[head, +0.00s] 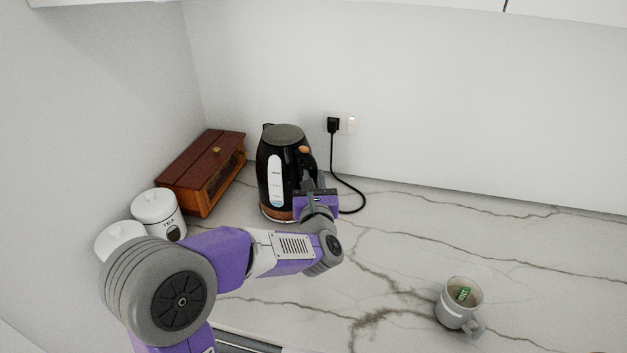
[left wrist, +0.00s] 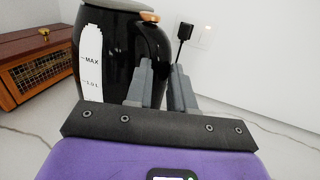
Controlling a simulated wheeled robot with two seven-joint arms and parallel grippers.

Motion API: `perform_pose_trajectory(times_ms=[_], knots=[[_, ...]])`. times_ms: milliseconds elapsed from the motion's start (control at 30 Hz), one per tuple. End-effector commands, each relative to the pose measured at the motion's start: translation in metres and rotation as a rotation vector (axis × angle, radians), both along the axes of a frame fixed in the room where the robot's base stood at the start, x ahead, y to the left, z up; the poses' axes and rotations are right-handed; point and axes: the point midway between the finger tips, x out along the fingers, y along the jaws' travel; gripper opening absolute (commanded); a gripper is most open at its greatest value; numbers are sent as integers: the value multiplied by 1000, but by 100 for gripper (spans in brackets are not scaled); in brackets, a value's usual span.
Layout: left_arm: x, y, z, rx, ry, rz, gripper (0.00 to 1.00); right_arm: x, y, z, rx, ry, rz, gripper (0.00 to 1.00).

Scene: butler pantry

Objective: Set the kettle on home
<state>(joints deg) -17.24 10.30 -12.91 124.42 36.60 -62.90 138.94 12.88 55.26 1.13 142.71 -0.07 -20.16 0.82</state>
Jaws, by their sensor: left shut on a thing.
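The black kettle (head: 272,163) stands upright at the back of the marble counter, with a grey lid, a pale water gauge and a copper-coloured band at its bottom. A black cord runs from behind it to a plug in the wall. My left gripper (head: 311,183) is shut on the kettle's handle at its right side. In the left wrist view, the kettle (left wrist: 122,50) fills the upper middle, and the fingers of my left gripper (left wrist: 162,82) close around the handle. The home base is not clearly visible beneath the kettle. My right gripper is not in view.
A wooden tea box (head: 200,175) stands left of the kettle, with a white TEA canister (head: 157,209) and another white canister (head: 118,236) in front. A mug (head: 456,308) with a green tag sits at the front right. The wall outlet (head: 351,123) is behind. The right counter is mostly clear.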

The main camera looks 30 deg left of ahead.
Motion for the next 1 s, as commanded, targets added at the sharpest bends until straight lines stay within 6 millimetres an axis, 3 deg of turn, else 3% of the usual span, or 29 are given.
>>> perform_pose_trajectory(times_ms=[700, 733, 900, 1000], knots=[[0, 0, 1, 4, -7, 0, 0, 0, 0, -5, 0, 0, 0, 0], [0, 0, 1, 4, -7, 0, 27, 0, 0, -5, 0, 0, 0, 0], [0, 0, 0, 3, -4, 0, 53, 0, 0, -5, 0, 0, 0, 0], [0, 0, -1, 2, -3, 0, 53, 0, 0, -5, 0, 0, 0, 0]])
